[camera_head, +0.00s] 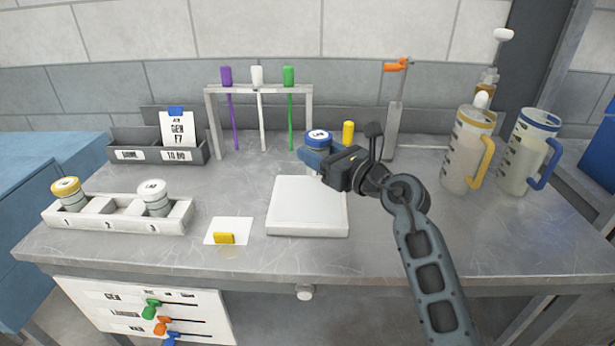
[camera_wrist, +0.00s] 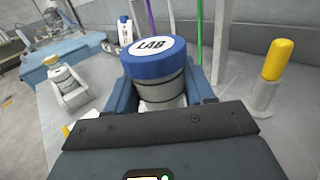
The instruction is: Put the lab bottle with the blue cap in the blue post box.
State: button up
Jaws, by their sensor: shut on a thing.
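The lab bottle has a blue cap (camera_head: 319,136) with a white label, and the cap reads LAB in the wrist view (camera_wrist: 158,55). My gripper (camera_head: 322,158) is shut on the bottle, with its blue fingers on either side of it. The bottle is upright or nearly so, behind the white pad on the bench. I cannot tell whether its base touches the bench; my gripper hides the lower part. A blue box-like body (camera_head: 40,165) stands at the left of the bench, and another blue body (camera_head: 604,150) is at the far right edge. I cannot tell which is the post box.
A rack (camera_head: 115,222) with yellow- and white-capped jars is front left. A white pad (camera_head: 306,210) lies in front of my gripper. Colored rods hang from a stand (camera_head: 212,120) behind. A yellow-topped post (camera_head: 348,132) stands close by. Two jugs (camera_head: 468,150) (camera_head: 527,155) are right.

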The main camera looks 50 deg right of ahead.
jog(key=shift+w+a+f, duration=0.2)
jog(key=shift+a+f, duration=0.25)
jog(key=shift+a, duration=0.15)
jog(key=shift+w+a+f, duration=0.15)
jog(key=shift+a+f, duration=0.25)
jog(key=shift+a, duration=0.2)
jog(key=shift+f+b, duration=0.45)
jog(key=shift+f, duration=1.45)
jog(key=shift+f, duration=0.2)
jog(key=o, duration=1.2)
